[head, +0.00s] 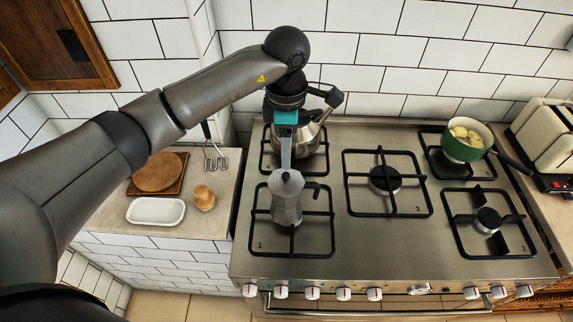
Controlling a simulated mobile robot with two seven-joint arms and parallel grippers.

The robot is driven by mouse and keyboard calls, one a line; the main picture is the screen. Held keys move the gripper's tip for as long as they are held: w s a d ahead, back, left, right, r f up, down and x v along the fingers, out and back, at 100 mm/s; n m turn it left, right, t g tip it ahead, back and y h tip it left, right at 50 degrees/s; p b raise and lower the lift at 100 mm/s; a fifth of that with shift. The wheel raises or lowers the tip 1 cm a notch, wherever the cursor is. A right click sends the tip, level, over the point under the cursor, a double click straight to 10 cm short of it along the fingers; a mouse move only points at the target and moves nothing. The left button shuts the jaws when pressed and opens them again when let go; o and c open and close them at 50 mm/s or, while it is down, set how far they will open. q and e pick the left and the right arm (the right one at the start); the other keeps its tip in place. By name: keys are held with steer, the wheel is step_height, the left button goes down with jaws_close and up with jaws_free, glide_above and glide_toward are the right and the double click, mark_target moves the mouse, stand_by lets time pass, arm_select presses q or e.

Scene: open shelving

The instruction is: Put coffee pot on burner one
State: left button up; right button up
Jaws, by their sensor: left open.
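The coffee pot (287,203) is a small grey metal moka pot with a dark handle on its right side. It stands upright on the front left burner (252,222), which has a small "1" marked beside it on the hob. My left gripper (286,168) reaches in from the upper left, with its fingers pointing down just behind and above the pot's lid. It is open and holds nothing that I can see. I cannot tell whether a finger touches the pot. My right gripper is out of view.
A steel kettle (311,140) stands on the back left burner, partly behind my gripper. A green pot (462,147) with yellow pieces sits at the back right. The middle burner (384,180) and front right burner (488,220) are empty. A toaster (548,140) stands far right.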

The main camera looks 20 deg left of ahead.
arm_select(q)
steer(key=shift+r, duration=2.35)
